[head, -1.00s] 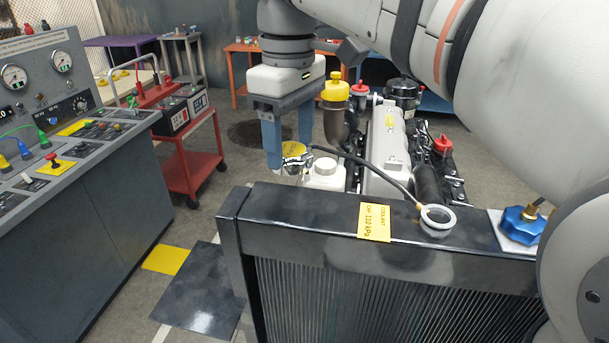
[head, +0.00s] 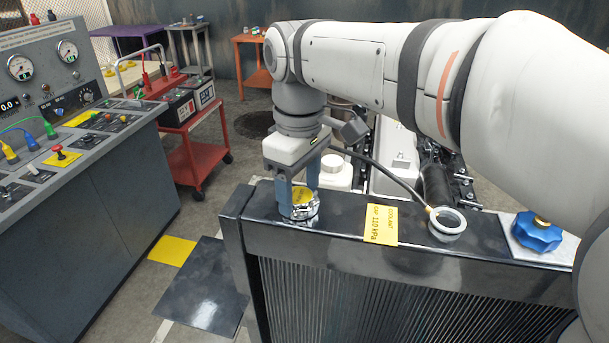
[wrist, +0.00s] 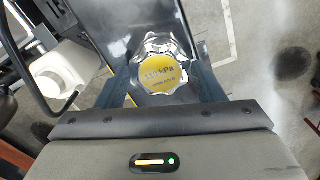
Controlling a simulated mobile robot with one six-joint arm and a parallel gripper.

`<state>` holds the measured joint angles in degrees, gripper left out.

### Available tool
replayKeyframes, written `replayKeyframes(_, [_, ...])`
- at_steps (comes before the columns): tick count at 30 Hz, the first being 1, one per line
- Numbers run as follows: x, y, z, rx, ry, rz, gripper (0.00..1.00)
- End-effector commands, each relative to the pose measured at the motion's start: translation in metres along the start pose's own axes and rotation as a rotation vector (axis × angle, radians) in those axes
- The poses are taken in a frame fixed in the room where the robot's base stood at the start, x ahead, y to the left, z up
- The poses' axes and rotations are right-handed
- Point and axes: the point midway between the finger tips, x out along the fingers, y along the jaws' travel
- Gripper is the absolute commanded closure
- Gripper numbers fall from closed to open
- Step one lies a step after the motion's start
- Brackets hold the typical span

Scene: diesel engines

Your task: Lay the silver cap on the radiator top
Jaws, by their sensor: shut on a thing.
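The silver cap (head: 301,206) has a scalloped rim and a yellow label on top. My gripper (head: 292,198) points down and is shut on the cap, at the left end of the radiator top (head: 340,222). The cap is upright and at or just above the black surface; I cannot tell whether it touches. In the wrist view the silver cap (wrist: 160,70) sits between the fingers with its label reading a kPa value.
The open filler neck (head: 447,223) with a hose, a yellow coolant label (head: 381,224) and a blue cap (head: 537,232) on a pale pad are to the right on the radiator top. A white reservoir (head: 335,172) stands behind. The control console (head: 90,200) is at left.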

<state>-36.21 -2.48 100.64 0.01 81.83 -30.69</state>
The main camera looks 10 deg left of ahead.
Motion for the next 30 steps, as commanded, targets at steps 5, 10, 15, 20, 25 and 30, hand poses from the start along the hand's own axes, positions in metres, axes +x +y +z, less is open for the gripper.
replayKeyframes(5, [0.000, 0.000, 0.000, 0.001, 0.000, 0.000, 0.85])
replayKeyframes(10, [0.003, 0.000, 0.000, 0.001, 0.000, 0.000, 0.33])
replayKeyframes(15, [0.002, 0.001, 0.000, 0.001, 0.000, 0.000, 0.19])
replayKeyframes(20, [0.002, 0.001, 0.000, 0.002, 0.000, 0.000, 0.16])
replayKeyframes(25, [-0.002, 0.001, 0.000, 0.002, 0.001, 0.000, 0.16])
replayKeyframes(30, [-0.022, 0.002, -0.001, 0.003, 0.004, 0.002, 0.16])
